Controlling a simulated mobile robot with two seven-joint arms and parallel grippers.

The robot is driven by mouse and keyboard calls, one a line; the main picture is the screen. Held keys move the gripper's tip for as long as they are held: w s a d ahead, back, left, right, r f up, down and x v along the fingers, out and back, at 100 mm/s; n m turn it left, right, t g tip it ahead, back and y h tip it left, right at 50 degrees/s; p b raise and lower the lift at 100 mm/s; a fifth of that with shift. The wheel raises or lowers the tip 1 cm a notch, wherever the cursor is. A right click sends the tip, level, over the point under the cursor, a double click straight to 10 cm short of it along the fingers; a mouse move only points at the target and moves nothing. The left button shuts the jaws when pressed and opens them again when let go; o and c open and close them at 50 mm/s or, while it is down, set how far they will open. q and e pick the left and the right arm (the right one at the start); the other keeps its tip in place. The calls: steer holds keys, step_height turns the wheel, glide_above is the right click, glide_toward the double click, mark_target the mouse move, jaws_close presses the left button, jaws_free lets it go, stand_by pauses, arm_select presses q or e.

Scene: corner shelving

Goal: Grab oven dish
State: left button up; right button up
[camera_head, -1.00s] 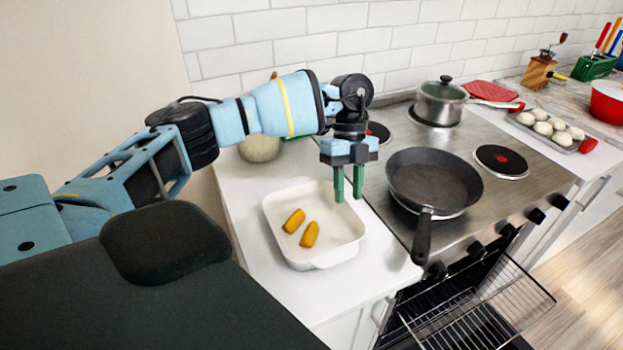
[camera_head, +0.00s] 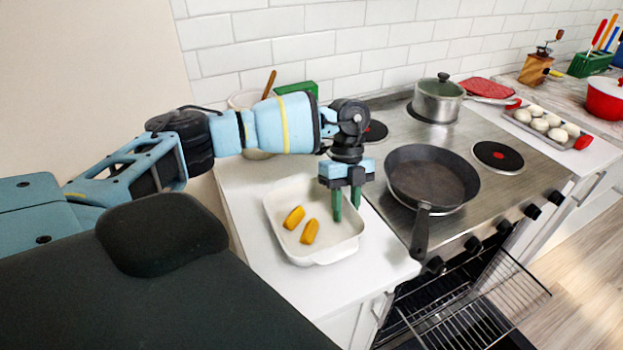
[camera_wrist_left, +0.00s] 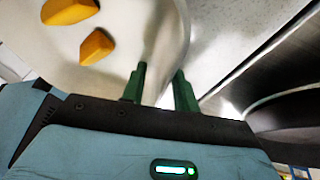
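The white oven dish (camera_head: 325,255) sits on the white counter left of the stove, with two orange-yellow pieces (camera_head: 293,218) lying in it. My left gripper (camera_head: 346,213) points down at the dish's right rim, its two green fingers a small gap apart. In the left wrist view the fingers (camera_wrist_left: 160,88) are parted near the dish's wall (camera_wrist_left: 168,45), one over the dish side and one toward the counter. I cannot tell whether they touch the rim. My right gripper is not in view.
A black frying pan (camera_head: 432,178) stands on the stove just right of my gripper, its handle toward the front. A lidded pot (camera_head: 438,102) is behind it. The oven below is open with a wire rack (camera_head: 470,310) out. A pale pot (camera_head: 250,100) stands behind my arm.

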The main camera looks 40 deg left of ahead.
arm_select(q)
jaws_close()
steer(key=shift+f, duration=0.1)
steer(key=shift+f, duration=0.15)
stand_by(1.1)
